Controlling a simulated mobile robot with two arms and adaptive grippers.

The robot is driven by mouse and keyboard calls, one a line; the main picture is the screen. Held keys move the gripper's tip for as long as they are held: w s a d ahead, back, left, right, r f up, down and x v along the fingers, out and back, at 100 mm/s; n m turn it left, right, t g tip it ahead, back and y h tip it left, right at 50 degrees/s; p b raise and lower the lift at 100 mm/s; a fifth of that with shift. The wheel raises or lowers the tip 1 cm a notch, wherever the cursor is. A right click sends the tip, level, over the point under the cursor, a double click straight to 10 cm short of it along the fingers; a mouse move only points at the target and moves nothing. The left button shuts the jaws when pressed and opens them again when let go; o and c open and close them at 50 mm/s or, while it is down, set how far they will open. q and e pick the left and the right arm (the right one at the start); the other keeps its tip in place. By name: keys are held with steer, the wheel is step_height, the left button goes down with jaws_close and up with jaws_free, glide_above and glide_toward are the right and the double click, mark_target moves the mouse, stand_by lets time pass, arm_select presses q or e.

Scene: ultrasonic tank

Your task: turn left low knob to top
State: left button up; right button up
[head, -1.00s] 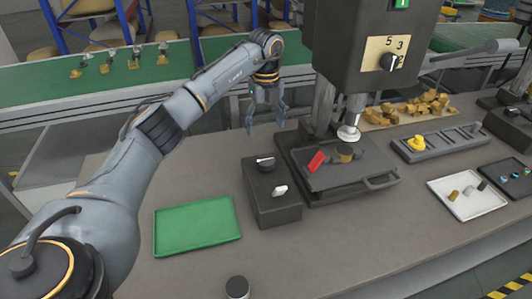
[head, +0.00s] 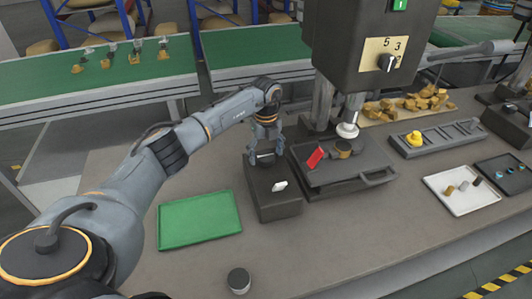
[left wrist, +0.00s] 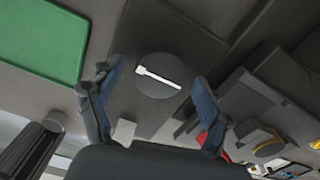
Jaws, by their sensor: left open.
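A dark control box (head: 272,207) stands on the table left of the press and carries two knobs. Its far knob (left wrist: 158,77) is a dark disc with a white bar, which lies roughly crosswise. In the head view my left fingers partly hide this knob. The near knob (head: 280,186) shows a white handle; it shows partly in the left wrist view (left wrist: 124,130). My left gripper (head: 265,160) is open and points down at the far knob, with one finger on each side of it. I cannot tell whether the fingers touch it. My right gripper is out of view.
A green tray (head: 199,220) lies left of the box. A short dark cylinder (head: 238,280) stands near the front. The table before the box is mostly clear.

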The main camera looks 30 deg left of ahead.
arm_select(q)
steer(key=c, duration=1)
steer(key=shift+c, duration=0.8)
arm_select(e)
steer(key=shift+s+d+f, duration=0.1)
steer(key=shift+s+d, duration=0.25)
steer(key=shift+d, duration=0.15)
arm_select(q)
steer(key=shift+m, duration=0.3)
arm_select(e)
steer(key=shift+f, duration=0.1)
arm_select(q)
steer(key=m+b, duration=0.2)
steer(key=m, duration=0.3)
steer(key=shift+m, duration=0.3)
steer(key=m+b, duration=0.2)
steer(key=m, duration=0.3)
steer(key=m+b, duration=0.1)
steer(key=m, duration=0.5)
steer(key=shift+a+m, duration=0.1)
steer(key=shift+m, duration=0.3)
steer(key=m+b, duration=0.1)
steer(key=m, duration=0.5)
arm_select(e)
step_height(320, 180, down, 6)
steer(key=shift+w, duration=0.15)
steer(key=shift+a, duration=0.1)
